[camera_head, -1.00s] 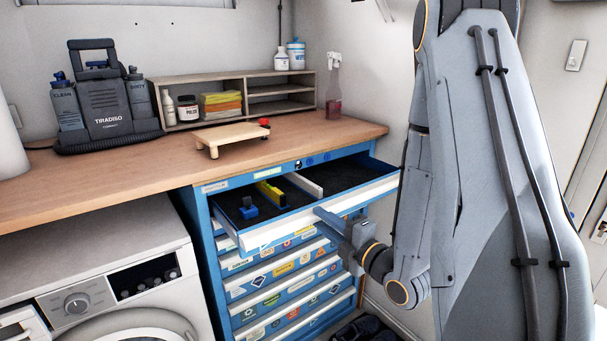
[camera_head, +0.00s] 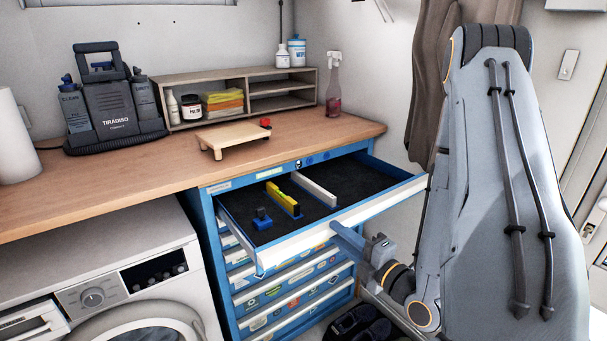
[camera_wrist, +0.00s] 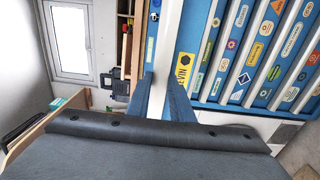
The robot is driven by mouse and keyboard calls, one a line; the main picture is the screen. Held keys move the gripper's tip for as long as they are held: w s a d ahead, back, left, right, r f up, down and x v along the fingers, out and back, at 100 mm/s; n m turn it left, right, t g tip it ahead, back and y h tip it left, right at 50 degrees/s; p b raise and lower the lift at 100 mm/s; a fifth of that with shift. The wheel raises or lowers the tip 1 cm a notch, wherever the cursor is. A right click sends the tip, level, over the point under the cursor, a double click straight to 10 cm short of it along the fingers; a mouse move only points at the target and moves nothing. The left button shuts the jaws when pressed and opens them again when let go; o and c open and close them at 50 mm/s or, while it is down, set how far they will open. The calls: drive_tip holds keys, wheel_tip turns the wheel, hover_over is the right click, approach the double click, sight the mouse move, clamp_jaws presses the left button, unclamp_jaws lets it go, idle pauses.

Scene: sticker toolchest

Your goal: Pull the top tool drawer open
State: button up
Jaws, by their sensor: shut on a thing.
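The top tool drawer (camera_head: 335,231) of the blue tool chest (camera_head: 228,282) stands well out from the cabinet. Inside it are a black liner, a yellow level (camera_head: 284,199), a small blue tool (camera_head: 262,218) and a white divider (camera_head: 314,189). My gripper (camera_head: 345,236) is at the drawer's white front edge, to the right of its middle. In the wrist view my gripper's blue fingers (camera_wrist: 161,97) are shut on that white front strip (camera_wrist: 180,45). The exact contact is partly hidden by the fingers.
Several stickered lower drawers (camera_head: 290,295) are closed beneath. A washing machine (camera_head: 130,285) stands left of the chest. The wooden worktop (camera_head: 120,185) holds a small wooden stand (camera_head: 233,138) and a shelf unit (camera_head: 248,96). Dark shoes (camera_head: 355,322) lie on the floor near my arm.

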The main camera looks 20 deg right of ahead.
drive_tip(key=p+v, duration=0.3)
drive_tip(key=v, duration=0.3)
idle(0.4)
drive_tip(key=shift+f, duration=0.1)
idle(0.4)
drive_tip(key=o, duration=1.5)
drive_tip(key=shift+s, duration=0.1)
drive_tip(key=shift+p+v, duration=1.15)
drive_tip(key=shift+v, duration=1.75)
